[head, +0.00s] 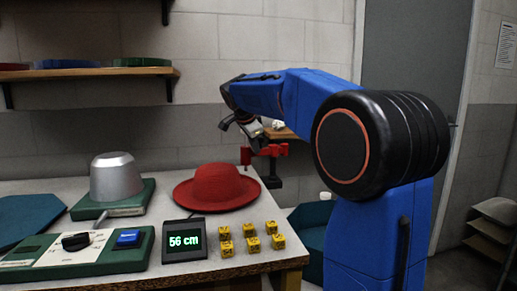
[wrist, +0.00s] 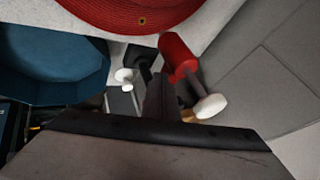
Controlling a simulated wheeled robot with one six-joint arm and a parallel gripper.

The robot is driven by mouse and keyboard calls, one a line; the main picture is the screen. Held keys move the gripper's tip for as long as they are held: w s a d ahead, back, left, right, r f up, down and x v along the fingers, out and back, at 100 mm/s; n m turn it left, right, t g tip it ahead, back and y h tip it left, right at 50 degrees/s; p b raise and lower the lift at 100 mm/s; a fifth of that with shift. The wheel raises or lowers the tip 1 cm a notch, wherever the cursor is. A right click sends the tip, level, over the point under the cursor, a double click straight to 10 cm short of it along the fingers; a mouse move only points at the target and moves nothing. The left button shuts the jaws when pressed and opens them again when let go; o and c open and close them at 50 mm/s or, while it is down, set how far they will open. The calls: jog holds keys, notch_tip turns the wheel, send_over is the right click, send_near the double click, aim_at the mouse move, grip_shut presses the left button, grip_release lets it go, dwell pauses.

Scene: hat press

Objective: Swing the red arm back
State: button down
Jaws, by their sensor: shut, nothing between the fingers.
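The red arm (head: 270,150) sits on a dark post (head: 272,182) at the right end of the bench, behind the red hat. In the wrist view a red cylinder (wrist: 180,55) with a white knob (wrist: 210,106) shows just right of my gripper. My gripper (head: 257,140) is at the red arm, its fingers shut and empty. In the wrist view the closed fingers (wrist: 160,90) are beside the red cylinder; I cannot tell whether they touch it. In the head view my gripper partly hides the red arm.
The bench (head: 140,189) holds a red hat (head: 215,187), a metal form (head: 116,178) on a green base, a control panel (head: 88,250), a display (head: 184,240) reading 56 cm and several yellow blocks (head: 252,243). A teal tray (head: 311,229) is right of the bench. A wall shelf (head: 95,72) is at upper left.

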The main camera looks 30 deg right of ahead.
aim_at(250, 147)
jog(key=w+m+g, duration=0.1)
jog(key=m, duration=0.1)
jog(key=w+m+g+h, duration=0.1)
jog(key=w, duration=0.1)
jog(key=shift+w+a+m, duration=0.2)
jog(key=shift+w+m, duration=0.05)
jog(key=shift+m, duration=0.15)
jog(key=w+d+m+g+h, duration=0.1)
jog(key=w+d+m, duration=0.2)
jog(key=w+d, duration=0.2)
jog(key=shift+w+g, duration=0.4)
jog(key=shift+w, duration=1)
